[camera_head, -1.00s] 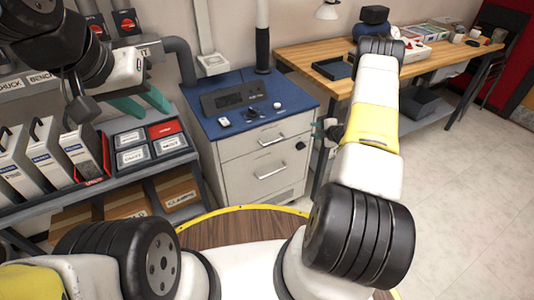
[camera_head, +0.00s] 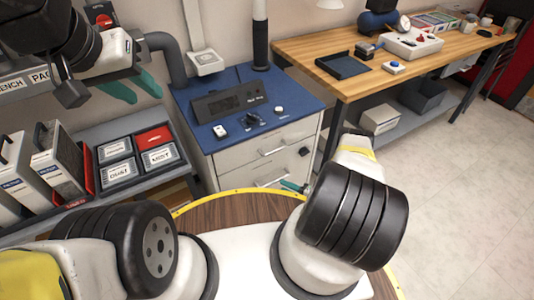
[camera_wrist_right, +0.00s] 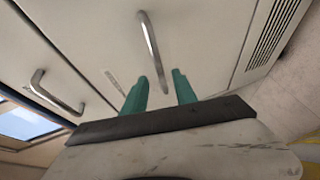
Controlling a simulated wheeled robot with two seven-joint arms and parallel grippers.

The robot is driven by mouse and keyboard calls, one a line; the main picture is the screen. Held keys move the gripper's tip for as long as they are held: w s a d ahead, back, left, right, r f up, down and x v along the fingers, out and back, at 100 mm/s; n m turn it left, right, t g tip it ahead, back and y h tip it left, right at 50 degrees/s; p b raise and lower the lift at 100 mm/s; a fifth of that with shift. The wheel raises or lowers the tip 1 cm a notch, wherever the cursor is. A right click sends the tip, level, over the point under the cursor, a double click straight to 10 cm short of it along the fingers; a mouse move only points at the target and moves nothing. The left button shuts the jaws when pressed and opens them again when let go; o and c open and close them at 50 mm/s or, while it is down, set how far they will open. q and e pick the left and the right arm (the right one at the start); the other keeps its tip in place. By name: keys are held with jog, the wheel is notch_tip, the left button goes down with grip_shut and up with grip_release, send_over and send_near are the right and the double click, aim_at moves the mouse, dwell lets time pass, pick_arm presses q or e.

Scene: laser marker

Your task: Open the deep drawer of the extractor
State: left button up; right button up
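The extractor (camera_head: 212,148) is a light grey cabinet with a blue top (camera_head: 300,100), beyond my base. Its upper drawer handle (camera_head: 272,152) and lower, deep drawer handle (camera_head: 268,183) show, with both drawers closed. My right gripper (camera_head: 292,186) is low beside the lower handle, partly hidden by my arm. In the right wrist view my right gripper (camera_wrist_right: 160,92) has its teal fingers apart and empty. The lower handle (camera_wrist_right: 153,50) stands just beyond the fingertips; the upper handle (camera_wrist_right: 55,95) is further left. My left gripper (camera_head: 134,87) is open and empty over the left shelf.
A shelf with labelled boxes (camera_head: 115,150) and grey binders (camera_head: 58,160) stands on the left. A wooden bench (camera_head: 420,62) with a black tray (camera_head: 342,65) is at the back right. Grey hose and pipe rise behind the extractor. The floor (camera_head: 460,190) at right is clear.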

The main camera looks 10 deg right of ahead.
aim_at(274, 182)
jog(key=x, duration=0.6)
jog(key=shift+w+a, duration=0.25)
jog(key=shift+w, duration=0.05)
grip_shut()
jog(key=shift+f, duration=0.1)
dwell(1.0)
